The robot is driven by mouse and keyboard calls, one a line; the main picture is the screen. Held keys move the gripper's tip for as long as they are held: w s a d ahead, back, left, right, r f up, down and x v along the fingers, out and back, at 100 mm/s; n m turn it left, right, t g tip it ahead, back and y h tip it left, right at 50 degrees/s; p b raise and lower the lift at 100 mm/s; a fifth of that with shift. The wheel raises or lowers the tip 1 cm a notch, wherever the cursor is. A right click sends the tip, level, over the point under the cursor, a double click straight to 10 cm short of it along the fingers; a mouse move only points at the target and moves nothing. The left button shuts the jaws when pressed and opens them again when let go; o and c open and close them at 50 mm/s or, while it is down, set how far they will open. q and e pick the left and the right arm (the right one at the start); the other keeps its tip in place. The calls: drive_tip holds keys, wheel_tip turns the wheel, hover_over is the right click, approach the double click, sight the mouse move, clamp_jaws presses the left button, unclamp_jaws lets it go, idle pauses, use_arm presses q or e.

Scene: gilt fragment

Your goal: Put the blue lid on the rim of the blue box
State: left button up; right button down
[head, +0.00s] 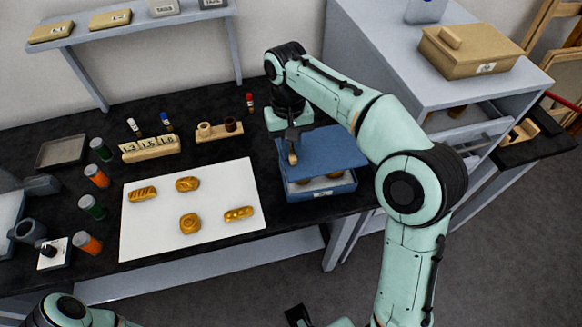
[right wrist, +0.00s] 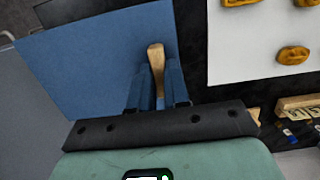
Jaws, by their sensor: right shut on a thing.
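The blue lid (head: 335,150) is a flat panel with a wooden handle (right wrist: 157,62). My right gripper (head: 292,147) is shut on this handle. The lid (right wrist: 95,60) fills much of the left of the right wrist view. The blue box (head: 322,193) stands below it near the table's front edge. The lid hides the back of the box. The front of the box is open to view, with brownish things inside. I cannot tell whether the lid touches the rim. A dark part at the bottom edge may belong to my left gripper; its fingers do not show.
A white sheet with several bread-like pieces (head: 190,223) lies left of the box. A wooden block with holes (head: 218,131) and a red-capped tube (head: 250,102) stand behind. A grey cabinet (head: 400,60) rises close behind my right arm.

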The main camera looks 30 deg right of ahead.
drive_tip(key=shift+f+b, duration=0.55)
drive_tip(key=shift+f, duration=2.9)
drive_tip(key=shift+f, duration=0.15)
drive_tip(key=c, duration=1.1)
unclamp_jaws()
drive_tip(key=r+p, duration=0.1)
drive_tip(key=r, duration=0.3)
drive_tip(key=w+r+p, duration=0.1)
drive_tip(key=r, duration=0.3)
drive_tip(key=r+p, duration=0.1)
drive_tip(key=r, duration=0.3)
drive_tip(key=shift+w+d+r, duration=0.1)
drive_tip(key=shift+w+d, duration=0.05)
drive_tip(key=shift+w, duration=0.1)
